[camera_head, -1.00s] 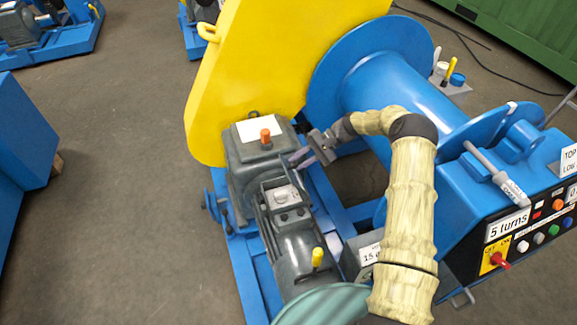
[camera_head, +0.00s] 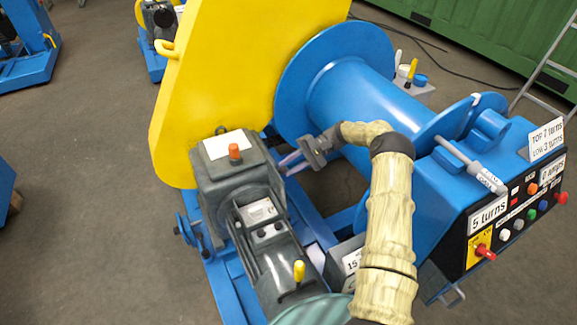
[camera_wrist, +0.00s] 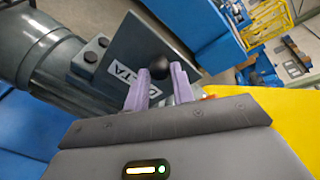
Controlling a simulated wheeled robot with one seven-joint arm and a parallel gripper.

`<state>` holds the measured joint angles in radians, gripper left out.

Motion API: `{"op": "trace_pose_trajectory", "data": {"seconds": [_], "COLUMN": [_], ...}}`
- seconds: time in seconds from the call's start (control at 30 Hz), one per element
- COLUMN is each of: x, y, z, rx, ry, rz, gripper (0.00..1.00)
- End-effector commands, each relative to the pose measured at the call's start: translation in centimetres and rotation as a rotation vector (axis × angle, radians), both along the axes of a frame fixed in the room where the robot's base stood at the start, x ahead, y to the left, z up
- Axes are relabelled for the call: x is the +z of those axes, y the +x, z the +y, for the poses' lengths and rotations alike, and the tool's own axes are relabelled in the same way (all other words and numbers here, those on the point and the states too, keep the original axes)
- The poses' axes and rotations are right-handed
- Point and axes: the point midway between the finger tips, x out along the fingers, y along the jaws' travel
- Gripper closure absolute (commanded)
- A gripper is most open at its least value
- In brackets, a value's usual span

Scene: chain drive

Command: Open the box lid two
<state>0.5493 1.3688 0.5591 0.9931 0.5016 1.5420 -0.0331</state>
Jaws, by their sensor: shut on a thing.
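My gripper (camera_head: 289,161) is just right of the grey gearbox (camera_head: 238,182), beside the blue drum. In the wrist view its two pale purple fingers (camera_wrist: 157,82) are shut on a round black knob (camera_wrist: 158,66). The knob is in front of a flat grey plate (camera_wrist: 118,62) with a partly hidden white label and dark bolts. In the head view a white-labelled grey plate (camera_head: 258,211) sits between gearbox and motor. I cannot tell how the knob joins the lid, or how far the lid is open. The knob is not clear in the head view.
The yellow chain guard (camera_head: 235,70) stands behind the gearbox. The blue drum (camera_head: 345,95) and the control panel (camera_head: 510,225) are to the right. Open floor (camera_head: 90,130) lies left.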

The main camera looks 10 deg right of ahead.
Motion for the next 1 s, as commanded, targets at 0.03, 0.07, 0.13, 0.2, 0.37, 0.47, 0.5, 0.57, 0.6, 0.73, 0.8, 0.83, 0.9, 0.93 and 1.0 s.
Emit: {"op": "trace_pose_trajectory", "data": {"seconds": [0.03,0.07,0.13,0.2,0.37,0.47,0.5,0.57,0.6,0.73,0.8,0.83,0.9,0.93,1.0], "x": [-1.1,-1.2,-1.2,-1.2,-1.1,-0.9,-0.9,-0.8,-0.7,-0.6,-0.5,-0.5,-0.4,-0.3,0.0], "y": [-0.3,-0.3,-0.4,-0.4,-0.4,-0.3,-0.3,-0.3,-0.3,-0.2,-0.2,-0.1,0.0,0.1,0.3], "z": [-0.2,-0.2,-0.2,-0.1,-0.1,0.0,0.0,0.0,0.0,0.0,-0.2,-0.4,-0.9,-1.2,-2.0], "rx": [0.002,0.003,0.003,0.003,0.004,0.004,0.004,0.005,0.005,0.005,0.005,0.005,0.003,0.003,0.002], "ry": [-0.018,-0.017,-0.017,-0.017,-0.015,-0.013,-0.012,-0.011,-0.010,-0.009,-0.009,-0.009,-0.009,-0.009,-0.009], "rz": [0.012,0.012,0.013,0.013,0.012,0.010,0.010,0.009,0.009,0.007,0.007,0.007,0.006,0.006,0.005], "gripper": [1.00,1.00,1.00,0.72,0.56,0.56,0.56,0.56,0.56,0.56,0.56,0.56,0.56,0.56,0.56]}}
